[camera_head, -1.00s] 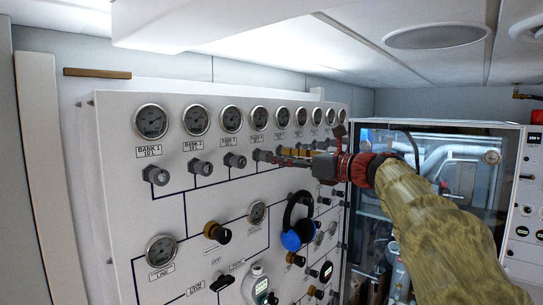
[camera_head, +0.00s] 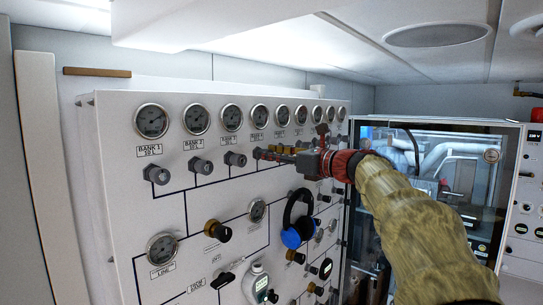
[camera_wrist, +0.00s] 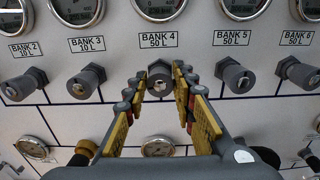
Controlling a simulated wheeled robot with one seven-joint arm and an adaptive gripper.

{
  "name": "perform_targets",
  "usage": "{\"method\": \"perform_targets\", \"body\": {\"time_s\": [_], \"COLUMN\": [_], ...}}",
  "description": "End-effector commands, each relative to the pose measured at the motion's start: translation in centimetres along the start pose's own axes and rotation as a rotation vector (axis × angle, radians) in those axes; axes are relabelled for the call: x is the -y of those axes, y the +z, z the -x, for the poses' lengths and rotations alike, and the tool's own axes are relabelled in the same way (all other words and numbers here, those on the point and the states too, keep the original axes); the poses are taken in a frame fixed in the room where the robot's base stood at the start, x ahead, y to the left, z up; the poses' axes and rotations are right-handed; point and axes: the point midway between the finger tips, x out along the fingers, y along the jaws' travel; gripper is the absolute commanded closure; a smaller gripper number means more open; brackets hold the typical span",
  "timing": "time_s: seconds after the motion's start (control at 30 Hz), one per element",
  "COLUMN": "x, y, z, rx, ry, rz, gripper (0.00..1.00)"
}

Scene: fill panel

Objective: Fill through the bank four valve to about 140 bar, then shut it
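The bank four valve (camera_wrist: 160,79) is a dark grey knob under the label "BANK 4 50 L" in the wrist view. My gripper (camera_wrist: 159,76) is open, with its yellow-padded fingers on either side of this knob. A small gap seems to show at each side; contact cannot be told. In the head view my gripper (camera_head: 268,153) points left at the panel, and its fingers largely cover the valve. The bank four gauge (camera_head: 260,115) is above it; its lower part also shows in the wrist view (camera_wrist: 160,7). Its reading is too small to tell.
The bank three valve (camera_wrist: 87,81) and bank five valve (camera_wrist: 234,76) stand close on either side. Blue headphones (camera_head: 293,230) hang on the panel (camera_head: 120,215) below my gripper. The line gauge (camera_head: 161,249) and a brown-ringed knob (camera_head: 217,231) are lower left.

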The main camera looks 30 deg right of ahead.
Motion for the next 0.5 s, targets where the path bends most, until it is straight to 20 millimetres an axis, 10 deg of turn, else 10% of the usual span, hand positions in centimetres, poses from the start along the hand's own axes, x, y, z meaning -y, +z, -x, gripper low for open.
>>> {"method": "perform_targets", "body": {"time_s": [0.5], "x": [0.01], "y": [0.0], "z": [0.02], "rx": [0.0], "ry": [0.0], "rz": [0.005], "gripper": [1.0]}}
